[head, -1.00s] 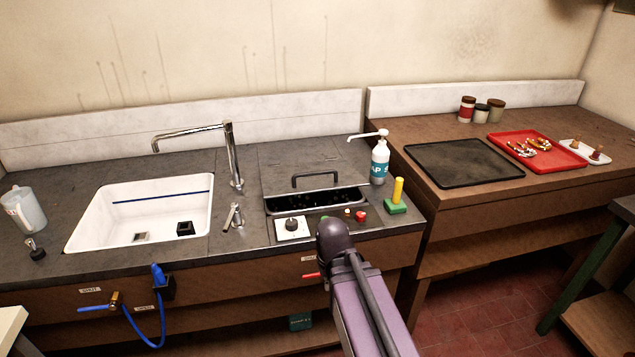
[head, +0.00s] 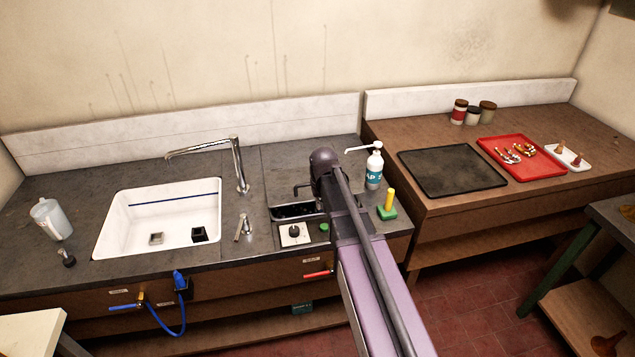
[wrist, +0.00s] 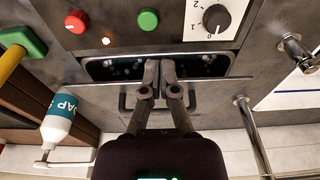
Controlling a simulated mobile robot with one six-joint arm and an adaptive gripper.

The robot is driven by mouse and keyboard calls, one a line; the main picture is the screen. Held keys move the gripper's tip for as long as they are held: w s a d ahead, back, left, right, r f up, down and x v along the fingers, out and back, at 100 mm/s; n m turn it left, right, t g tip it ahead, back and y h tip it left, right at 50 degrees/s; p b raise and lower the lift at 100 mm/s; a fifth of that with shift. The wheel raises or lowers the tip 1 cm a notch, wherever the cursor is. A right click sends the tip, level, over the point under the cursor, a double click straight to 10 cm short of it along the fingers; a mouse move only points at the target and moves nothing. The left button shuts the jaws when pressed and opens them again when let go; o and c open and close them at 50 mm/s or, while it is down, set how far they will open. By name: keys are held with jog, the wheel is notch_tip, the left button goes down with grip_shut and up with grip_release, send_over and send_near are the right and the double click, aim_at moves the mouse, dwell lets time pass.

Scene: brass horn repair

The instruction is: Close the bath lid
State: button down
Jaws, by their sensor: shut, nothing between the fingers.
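The bath (head: 288,212) is a dark opening in the grey counter, right of the sink. Its front part is uncovered, and bubbly dark contents show there in the wrist view (wrist: 103,70). The flat grey lid (wrist: 205,108) lies on the far side of the opening, with a dark bar handle (wrist: 123,103) near its front edge; the handle partly shows in the head view (head: 298,189). My gripper (wrist: 160,65) is shut and empty, with its fingertips over the opening. In the head view my arm hides the gripper and the bath's right part. I cannot tell whether the fingers touch the lid.
A control dial (wrist: 216,18), a green button (wrist: 148,20) and a red button (wrist: 76,21) sit in front of the bath. A tap (head: 240,165) stands left.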

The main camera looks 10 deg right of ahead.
jog(key=w+d+r+p, duration=0.1)
jog(key=w+r+p, duration=0.6)
jog(key=w+r, duration=0.1)
jog(key=shift+w+d+r+t, duration=0.15)
jog(key=shift+w+r+t, duration=0.15)
jog(key=shift+w+r, duration=0.15)
jog(key=shift+f, duration=0.1)
jog(key=f+b, duration=0.3)
jog(key=w+f+b, duration=0.1)
jog(key=f+b, duration=0.5)
jog(key=f, duration=0.1)
jog(key=shift+w+b, duration=0.4)
jog(key=shift+s+f+b, duration=0.2)
jog(key=shift+f+b, duration=0.7)
jog(key=shift+s+f+b, duration=0.2)
jog(key=shift+f+b, duration=0.65)
jog(key=shift+b, duration=0.05)
